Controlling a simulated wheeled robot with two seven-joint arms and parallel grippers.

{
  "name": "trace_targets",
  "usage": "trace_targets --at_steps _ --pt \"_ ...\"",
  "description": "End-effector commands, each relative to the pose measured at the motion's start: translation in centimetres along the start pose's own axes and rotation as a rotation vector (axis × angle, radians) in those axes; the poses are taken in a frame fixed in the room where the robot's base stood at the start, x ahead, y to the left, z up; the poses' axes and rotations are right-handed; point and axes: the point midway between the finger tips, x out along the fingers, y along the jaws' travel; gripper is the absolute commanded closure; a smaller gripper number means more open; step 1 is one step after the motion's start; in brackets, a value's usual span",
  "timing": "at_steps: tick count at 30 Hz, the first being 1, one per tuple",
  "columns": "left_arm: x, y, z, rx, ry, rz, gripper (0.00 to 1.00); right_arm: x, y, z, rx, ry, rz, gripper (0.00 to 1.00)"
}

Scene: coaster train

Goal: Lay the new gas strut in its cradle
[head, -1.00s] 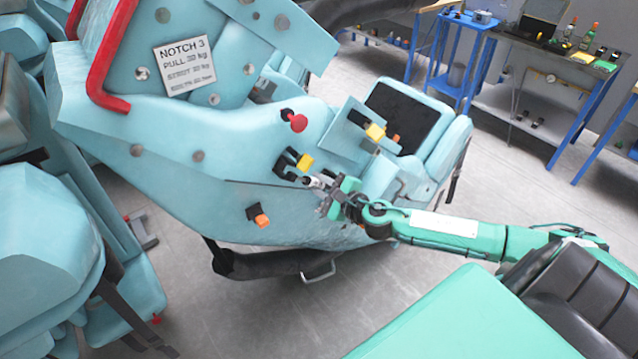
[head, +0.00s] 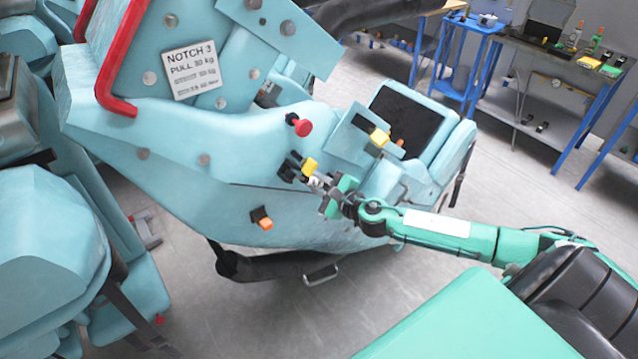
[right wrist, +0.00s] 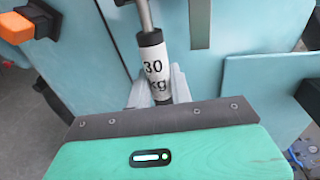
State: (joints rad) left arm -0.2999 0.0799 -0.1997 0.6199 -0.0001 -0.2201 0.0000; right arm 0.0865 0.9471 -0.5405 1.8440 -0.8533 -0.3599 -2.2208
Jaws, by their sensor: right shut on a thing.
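My right gripper (head: 327,195) is shut on the gas strut (head: 315,183) beside the pale blue train car. In the right wrist view the strut (right wrist: 154,64) has a white body marked "30 kg" between the fingers (right wrist: 157,88), and a metal rod runs out past the top edge. The strut's far end is out of that view. In the head view the strut's end lies close to a black bracket with a yellow block (head: 310,167). I cannot tell whether they touch, or whether this bracket is the cradle. My left gripper is not in view.
A sign (head: 189,69) on the car reads "NOTCH 3, PULL 30 kg". A red knob (head: 303,127) and an orange block (head: 263,219) stick out from its side. A blue-legged workbench (head: 555,65) with bottles stands at back right. The grey floor between is clear.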

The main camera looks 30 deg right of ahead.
Motion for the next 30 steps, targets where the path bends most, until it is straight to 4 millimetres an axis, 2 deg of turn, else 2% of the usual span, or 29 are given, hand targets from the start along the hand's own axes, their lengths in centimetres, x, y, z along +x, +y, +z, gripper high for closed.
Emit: trace_targets --at_steps 14,15,18,30 --pt "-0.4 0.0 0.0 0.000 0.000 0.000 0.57 1.2 -0.3 0.1 0.000 -0.002 -0.002 1.00" --pt "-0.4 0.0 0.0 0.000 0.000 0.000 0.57 1.2 -0.3 0.1 0.000 -0.001 -0.002 0.73" --pt "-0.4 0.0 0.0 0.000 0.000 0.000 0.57 1.2 -0.3 0.1 0.000 -0.001 -0.002 0.53" --pt "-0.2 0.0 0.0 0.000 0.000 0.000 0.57 0.8 -0.3 -0.1 -0.002 0.001 -0.002 0.53"
